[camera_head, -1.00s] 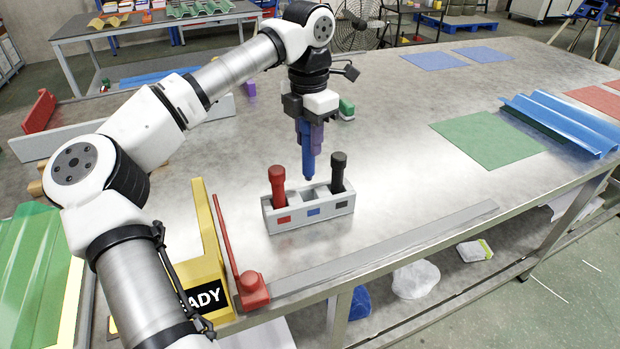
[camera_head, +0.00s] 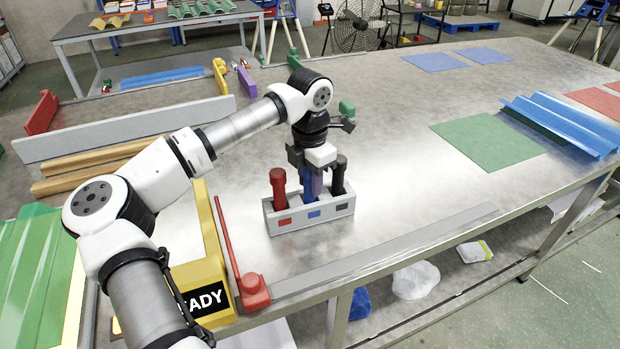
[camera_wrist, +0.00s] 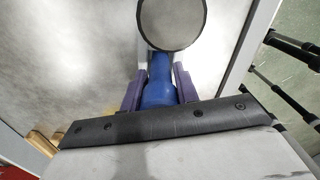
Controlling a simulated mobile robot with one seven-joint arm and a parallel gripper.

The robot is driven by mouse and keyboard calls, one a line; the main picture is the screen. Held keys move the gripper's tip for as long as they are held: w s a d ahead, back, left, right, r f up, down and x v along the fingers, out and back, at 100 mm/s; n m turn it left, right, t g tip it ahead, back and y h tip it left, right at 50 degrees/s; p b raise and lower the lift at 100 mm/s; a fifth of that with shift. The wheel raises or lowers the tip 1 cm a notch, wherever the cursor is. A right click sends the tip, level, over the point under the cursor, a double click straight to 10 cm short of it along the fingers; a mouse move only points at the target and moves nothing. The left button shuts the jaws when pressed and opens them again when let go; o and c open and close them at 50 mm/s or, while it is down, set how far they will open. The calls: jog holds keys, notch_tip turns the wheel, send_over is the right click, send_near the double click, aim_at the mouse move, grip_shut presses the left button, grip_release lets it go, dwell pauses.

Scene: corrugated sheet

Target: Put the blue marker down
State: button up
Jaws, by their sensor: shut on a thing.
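My gripper (camera_head: 314,186) is low over the grey marker holder (camera_head: 293,222), shut on the blue marker (camera_head: 307,187). The blue marker is upright, at the middle slot above the holder's blue label. Its lower end is hidden behind the holder's front wall, so I cannot tell how deep it sits. In the wrist view the blue marker (camera_wrist: 159,88) lies between the purple fingers of my gripper (camera_wrist: 160,85). A red marker (camera_head: 279,190) stands in the holder's left slot and a black marker (camera_head: 339,178) in the right slot, close to my gripper.
A red bar with a knob (camera_head: 253,287) and a yellow block (camera_head: 200,285) stand at front left. A green mat (camera_head: 488,141) and blue corrugated sheets (camera_head: 560,125) lie to the right. The metal tabletop (camera_head: 390,170) right of the holder is clear.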

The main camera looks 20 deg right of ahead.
jog(key=shift+f, duration=0.2)
jog(key=o, duration=1)
jog(key=shift+r, duration=0.1)
jog(key=shift+c, duration=0.2)
jog(key=shift+r, duration=0.1)
notch_tip(320, 180, up, 12)
jog(key=shift+r+b, duration=0.1)
jog(key=shift+b, duration=0.35)
